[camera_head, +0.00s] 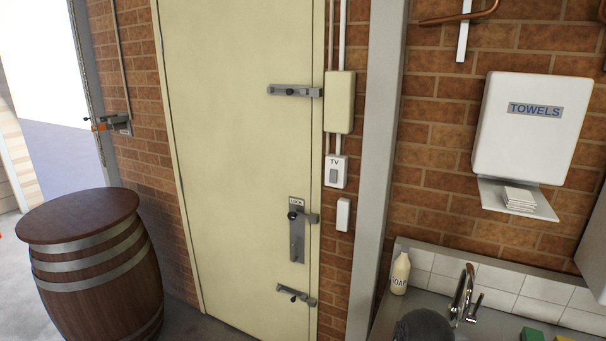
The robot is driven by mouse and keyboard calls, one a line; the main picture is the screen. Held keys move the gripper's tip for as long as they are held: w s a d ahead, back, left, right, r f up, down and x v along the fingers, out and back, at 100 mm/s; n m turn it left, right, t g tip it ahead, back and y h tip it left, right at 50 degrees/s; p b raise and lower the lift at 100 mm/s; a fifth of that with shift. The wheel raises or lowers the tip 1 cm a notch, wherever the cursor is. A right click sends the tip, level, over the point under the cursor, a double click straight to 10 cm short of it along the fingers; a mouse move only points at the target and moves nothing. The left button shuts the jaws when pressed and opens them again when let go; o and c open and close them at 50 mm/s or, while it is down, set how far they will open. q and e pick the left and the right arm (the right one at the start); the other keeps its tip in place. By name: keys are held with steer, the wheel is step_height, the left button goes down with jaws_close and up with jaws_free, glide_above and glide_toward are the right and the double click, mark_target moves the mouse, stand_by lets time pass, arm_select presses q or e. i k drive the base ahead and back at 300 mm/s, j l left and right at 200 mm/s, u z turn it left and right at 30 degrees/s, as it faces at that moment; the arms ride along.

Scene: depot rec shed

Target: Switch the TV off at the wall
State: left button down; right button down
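The wall switch marked TV (336,171) is a small white plate with a grey rocker. It is on the brick wall just right of the cream door, below a cream box (340,102). I cannot tell which way its rocker is set. A smaller plain white fitting (343,214) is on the wall below it. The TV itself is not in view. Neither of my grippers shows clearly. A dark grey rounded shape at the bottom edge, in front of the sink, may be part of my arm, but I cannot tell.
The shut cream door (235,140) has a lock plate (297,235) and bolts. A wooden barrel (95,265) stands left. A grey post (377,150) is right of the switch. A soap bottle (400,274), tap (464,295) and towel dispenser (531,125) are further right.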

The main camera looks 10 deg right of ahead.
mark_target(332, 177)
steer(key=i+j+z, duration=0.2)
steer(key=i+j, duration=0.8)
steer(key=i+l, duration=0.2)
steer(key=i, duration=0.2)
steer(key=i+l, duration=0.2)
steer(key=i, duration=0.15)
